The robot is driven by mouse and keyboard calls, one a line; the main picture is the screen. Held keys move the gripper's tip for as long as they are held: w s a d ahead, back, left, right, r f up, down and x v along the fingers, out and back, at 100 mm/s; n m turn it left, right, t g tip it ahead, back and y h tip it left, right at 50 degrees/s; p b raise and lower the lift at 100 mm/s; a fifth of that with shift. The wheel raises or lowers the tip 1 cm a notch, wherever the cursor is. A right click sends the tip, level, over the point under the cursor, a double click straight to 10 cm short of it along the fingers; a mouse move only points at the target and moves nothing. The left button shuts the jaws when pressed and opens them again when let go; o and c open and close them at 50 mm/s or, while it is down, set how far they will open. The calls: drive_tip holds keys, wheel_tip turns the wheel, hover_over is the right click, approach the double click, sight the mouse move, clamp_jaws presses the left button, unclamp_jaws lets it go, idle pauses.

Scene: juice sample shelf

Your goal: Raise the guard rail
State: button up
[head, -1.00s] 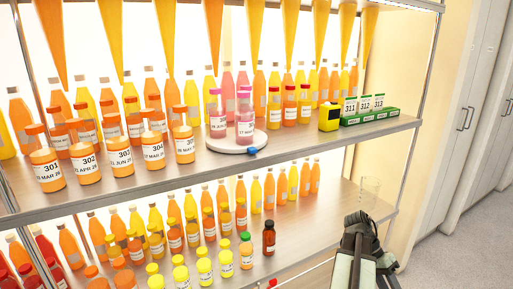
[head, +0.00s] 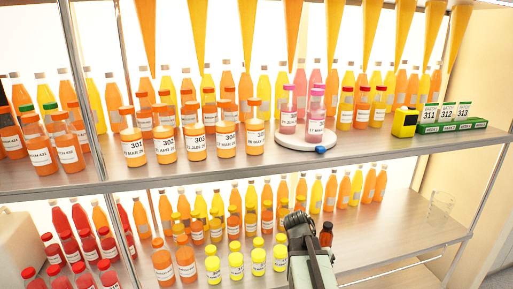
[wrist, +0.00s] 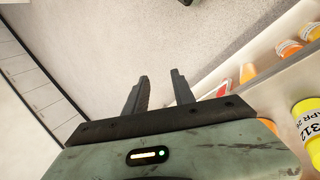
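A thin pale rail (head: 390,273) runs just below the front edge of the lower shelf (head: 400,243) at the right in the head view. It may be the guard rail, but I cannot tell for sure, and my arm hides its left part. My gripper (head: 297,225) shows in front of the lower shelf in the head view, before the bottles there. In the wrist view my gripper (wrist: 160,76) has its two fingers apart, with only grey floor visible between them. It touches no rail that I can see.
The upper shelf (head: 375,150) carries orange bottles, a round white turntable (head: 292,138) and a yellow device (head: 405,122). A clear beaker (head: 440,207) stands at the lower right.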

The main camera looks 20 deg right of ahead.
drive_tip(key=w+a+f+n+t+y, duration=0.1)
drive_tip(key=w+a+n+t, duration=0.15)
drive_tip(key=a, duration=0.55)
drive_tip(key=w+a+f+n+t+y, duration=0.1)
drive_tip(key=w+a+n+y, duration=0.2)
drive_tip(key=a, duration=0.5)
drive_tip(key=w+a+f+n+t, duration=0.2)
drive_tip(key=w+a+n, duration=0.15)
drive_tip(key=a, duration=0.55)
wheel_tip(320, 180, up, 14)
drive_tip(key=p, duration=1.3)
drive_tip(key=shift+s+d+g+p, duration=0.3)
drive_tip(key=shift+d+g, duration=0.05)
drive_tip(key=shift+d, duration=0.05)
